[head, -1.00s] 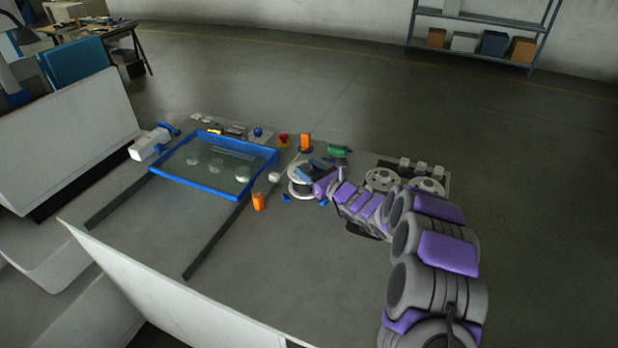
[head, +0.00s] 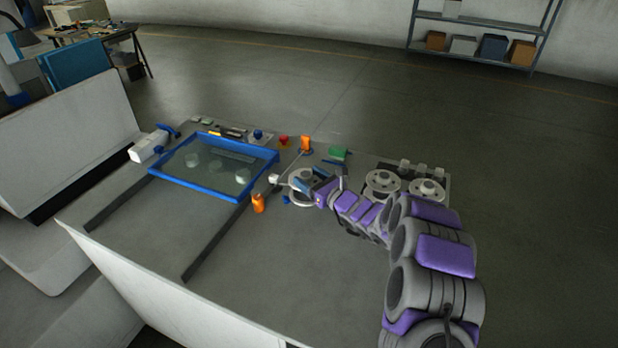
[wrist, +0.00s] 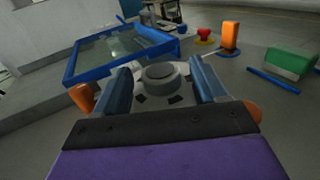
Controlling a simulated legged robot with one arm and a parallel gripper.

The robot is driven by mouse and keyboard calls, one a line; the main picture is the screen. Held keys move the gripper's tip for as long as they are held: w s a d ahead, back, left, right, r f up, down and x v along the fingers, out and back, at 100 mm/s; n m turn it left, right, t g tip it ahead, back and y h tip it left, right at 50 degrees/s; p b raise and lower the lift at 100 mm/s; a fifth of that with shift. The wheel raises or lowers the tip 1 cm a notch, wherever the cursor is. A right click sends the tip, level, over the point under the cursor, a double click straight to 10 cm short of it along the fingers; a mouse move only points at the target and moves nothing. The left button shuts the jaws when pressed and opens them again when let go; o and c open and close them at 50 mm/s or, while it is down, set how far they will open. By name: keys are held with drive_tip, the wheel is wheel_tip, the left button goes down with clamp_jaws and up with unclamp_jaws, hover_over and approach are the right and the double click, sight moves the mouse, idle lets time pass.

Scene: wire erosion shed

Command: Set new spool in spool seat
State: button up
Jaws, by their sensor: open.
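A pale round spool or spool seat (head: 298,175) lies on the grey table right of the blue-framed glass panel. My gripper (head: 310,184) is over it with its blue fingers apart, hiding much of it. In the wrist view, my gripper (wrist: 163,84) is open, and a grey round hub (wrist: 160,74) shows between and beyond the fingertips. I cannot tell whether either finger touches it. Two more pale spools, a left one (head: 383,181) and a right one (head: 428,187), sit on a dark tray at the right. Which spool is the new one is not clear.
The blue-framed glass panel (head: 213,194) stands left of my gripper. An orange cylinder (head: 259,203), an orange upright block (head: 306,143), a red button (head: 284,140) and a green block (head: 338,154) are close around.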

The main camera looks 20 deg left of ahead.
drive_tip(key=p+v, duration=0.2)
drive_tip(key=v, duration=0.8)
drive_tip(key=shift+d+r, duration=0.1)
drive_tip(key=shift+d, duration=0.1)
drive_tip(key=shift+s+d, duration=0.5)
drive_tip(key=shift+d, duration=0.05)
drive_tip(key=s+a+r+n+g+y, duration=0.1)
drive_tip(key=s+a+r+n+g, duration=0.2)
drive_tip(key=s+r+n+g, duration=0.45)
drive_tip(key=s+a+r+n+g+y, duration=0.1)
drive_tip(key=s+a+r+n+g, duration=0.2)
drive_tip(key=s+r+n, duration=0.55)
drive_tip(key=s+d+n+g+h, duration=0.2)
drive_tip(key=s, duration=0.6)
drive_tip(key=s+d+n+g+h, duration=0.1)
drive_tip(key=s+d+g+h, duration=0.15)
drive_tip(key=s, duration=0.55)
drive_tip(key=s+d+f+n+t+h, duration=0.1)
drive_tip(key=s+d+h, duration=0.3)
drive_tip(key=d, duration=0.4)
drive_tip(key=s+d+f+n+t+h, duration=0.1)
drive_tip(key=s+d+f+n+h, duration=0.1)
drive_tip(key=s+d, duration=0.4)
drive_tip(key=s+d+f+n+t+h, duration=0.1)
drive_tip(key=s+d+n+h, duration=0.1)
drive_tip(key=s+d+h, duration=0.4)
drive_tip(key=d, duration=0.5)
drive_tip(key=shift+d+f+n, duration=0.25)
drive_tip(key=shift+f+n, duration=0.1)
drive_tip(key=shift+n, duration=0.05)
